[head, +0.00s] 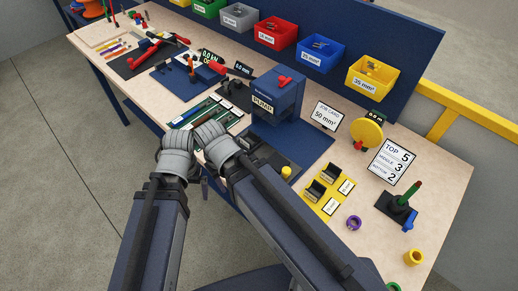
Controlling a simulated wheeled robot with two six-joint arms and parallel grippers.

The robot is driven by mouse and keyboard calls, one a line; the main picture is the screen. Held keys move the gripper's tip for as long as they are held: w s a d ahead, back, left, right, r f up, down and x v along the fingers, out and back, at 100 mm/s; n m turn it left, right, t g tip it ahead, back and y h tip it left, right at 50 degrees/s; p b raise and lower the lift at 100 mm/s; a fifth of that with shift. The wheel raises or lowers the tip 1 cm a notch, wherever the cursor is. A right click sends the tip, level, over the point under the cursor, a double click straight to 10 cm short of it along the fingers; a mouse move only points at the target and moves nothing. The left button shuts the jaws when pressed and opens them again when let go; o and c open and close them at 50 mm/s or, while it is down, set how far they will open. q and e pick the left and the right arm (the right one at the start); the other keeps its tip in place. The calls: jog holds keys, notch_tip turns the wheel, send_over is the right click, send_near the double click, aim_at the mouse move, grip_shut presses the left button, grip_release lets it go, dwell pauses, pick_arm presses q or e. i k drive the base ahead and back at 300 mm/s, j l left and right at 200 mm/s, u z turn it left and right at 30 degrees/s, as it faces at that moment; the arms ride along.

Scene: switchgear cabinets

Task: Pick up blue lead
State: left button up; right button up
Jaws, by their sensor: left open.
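No blue lead can be told for certain. A small blue piece (408,224) lies against a black stand (393,207) that holds a green and red rod, on the right part of the bench; I cannot tell if it is the lead. My dark blue arm links rise from the bottom of the head view to grey ribbed joints over the bench's front edge. My left gripper is open, but its fingertips are hard to make out. Nothing shows held in it. My right gripper cannot be made out.
A blue press (277,94) stands mid-bench. Coloured bins (372,76) line the back panel. A yellow plate (327,205), a purple ring (354,223) and a yellow cup (413,257) lie to the right. Tools crowd the left; bare wood shows at the right end.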

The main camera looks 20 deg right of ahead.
aim_at(176, 123)
jog(key=i+j+z, duration=0.2)
jog(key=j+z, duration=0.25)
jog(key=j, duration=0.15)
jog(key=i+j+z, duration=0.1)
jog(key=j+z, duration=0.35)
jog(key=j, duration=0.15)
jog(key=j+z, duration=0.5)
jog(key=j, duration=0.1)
